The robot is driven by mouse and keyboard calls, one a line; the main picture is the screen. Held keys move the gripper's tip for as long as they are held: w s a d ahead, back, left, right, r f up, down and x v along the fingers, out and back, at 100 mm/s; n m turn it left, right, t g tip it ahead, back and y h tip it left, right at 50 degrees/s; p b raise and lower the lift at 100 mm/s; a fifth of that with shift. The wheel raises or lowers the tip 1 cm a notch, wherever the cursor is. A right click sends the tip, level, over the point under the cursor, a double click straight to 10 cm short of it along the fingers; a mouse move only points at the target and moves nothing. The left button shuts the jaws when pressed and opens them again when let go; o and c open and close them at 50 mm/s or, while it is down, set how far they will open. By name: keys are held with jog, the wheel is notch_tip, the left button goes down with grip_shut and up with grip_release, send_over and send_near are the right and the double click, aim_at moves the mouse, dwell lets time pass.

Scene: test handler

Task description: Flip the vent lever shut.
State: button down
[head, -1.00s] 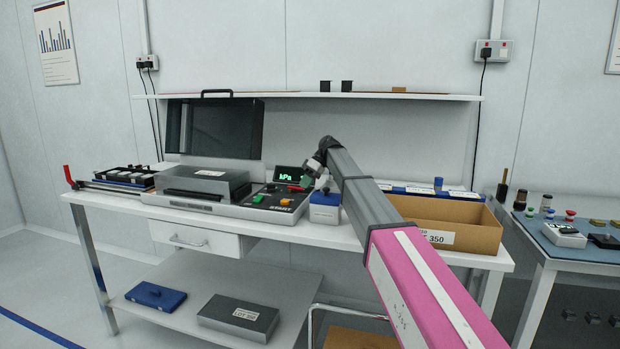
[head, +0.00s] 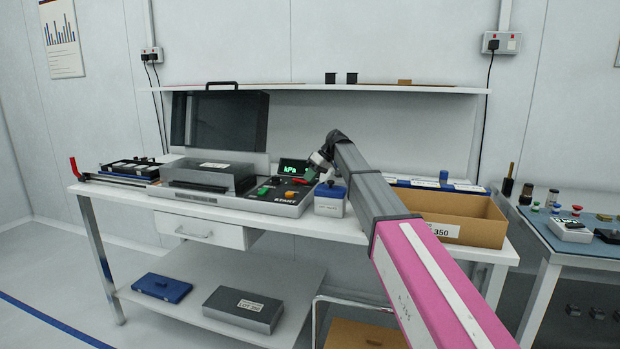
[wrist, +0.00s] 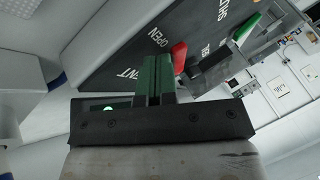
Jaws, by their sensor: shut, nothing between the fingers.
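The vent lever has a red tip (wrist: 179,57) in the wrist view, on a dark panel (wrist: 110,45) with the printed words OPEN and a partly hidden VENT. The red tip lies just right of OPEN. It also shows small in the head view (head: 310,174). My gripper (wrist: 155,62) is shut and empty. Its green fingers are just left of the red tip; I cannot tell whether they touch it. In the head view my gripper (head: 325,175) is low over the panel's right end. The lever's base is hard to make out.
A blue-lidded box (head: 329,202) stands close to the panel's right end. A grey metal block (head: 208,176) sits left of the buttons, with a raised dark cover (head: 218,122) behind. A cardboard box (head: 470,222) is to the right. A shelf (head: 420,88) runs above.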

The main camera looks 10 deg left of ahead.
aim_at(305, 181)
jog(key=shift+s+m+t, duration=0.5)
jog(key=shift+s+m, duration=0.15)
jog(key=shift+m, duration=0.05)
jog(key=shift+s+a, duration=0.2)
jog(key=shift+s, duration=0.7)
jog(key=shift+a, duration=0.1)
jog(key=shift+w+a, duration=0.15)
jog(key=shift+w, duration=0.65)
